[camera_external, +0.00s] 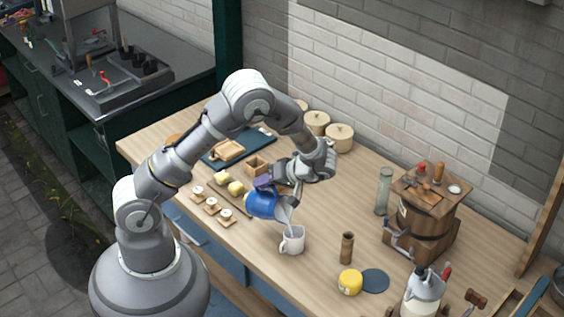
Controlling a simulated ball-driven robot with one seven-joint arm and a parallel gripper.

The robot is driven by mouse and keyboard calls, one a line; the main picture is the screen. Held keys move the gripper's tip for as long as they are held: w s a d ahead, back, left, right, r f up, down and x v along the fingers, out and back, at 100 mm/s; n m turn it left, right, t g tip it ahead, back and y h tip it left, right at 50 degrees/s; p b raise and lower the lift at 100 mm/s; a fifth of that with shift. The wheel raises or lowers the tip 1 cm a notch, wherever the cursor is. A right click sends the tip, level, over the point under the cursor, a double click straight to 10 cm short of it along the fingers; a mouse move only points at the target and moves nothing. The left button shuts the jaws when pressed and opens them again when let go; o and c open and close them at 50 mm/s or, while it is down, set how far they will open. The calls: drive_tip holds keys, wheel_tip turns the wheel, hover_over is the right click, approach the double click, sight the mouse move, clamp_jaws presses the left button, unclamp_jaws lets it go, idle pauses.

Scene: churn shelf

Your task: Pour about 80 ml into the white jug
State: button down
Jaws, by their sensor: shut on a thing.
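The white jug (292,240) stands upright on the wooden table, its handle towards the lower left. A blue vessel (261,205) is tilted above and to the left of it, with its pale mouth pointing down at the jug. A thin pale streak runs from that mouth to the jug's opening. My gripper (270,184) is shut on the blue vessel and holds it off the table. Its fingers are small and partly hidden by the wrist. The level inside the jug cannot be made out.
Yellow lumps (236,188) and small wooden pieces (211,205) lie left of the blue vessel. A brown wooden cylinder (347,247), a yellow round tub (350,281) and a wooden churn (424,222) stand to the right. Lidded pots (339,138) are near the wall.

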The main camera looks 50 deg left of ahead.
sight(258, 190)
drive_tip(key=shift+d+r+y, duration=0.45)
drive_tip(key=shift+d+y, duration=0.15)
drive_tip(key=shift+d, duration=0.2)
idle(0.7)
drive_tip(key=a+f+h+b, duration=0.1)
drive_tip(key=a+f+h, duration=0.1)
drive_tip(key=a+f+h+b, duration=0.1)
drive_tip(key=a+f+h, duration=0.1)
drive_tip(key=shift+s+a+f+t+h, duration=0.2)
drive_tip(key=shift+a+t+h, duration=0.1)
drive_tip(key=shift+a+h, duration=0.1)
drive_tip(key=shift+a, duration=0.15)
drive_tip(key=shift+d+f+m+h, duration=0.2)
drive_tip(key=shift+d+m+h, duration=0.1)
drive_tip(key=shift+h, duration=0.1)
drive_tip(key=shift+a, duration=0.25)
drive_tip(key=shift+d, duration=0.1)
idle(0.5)
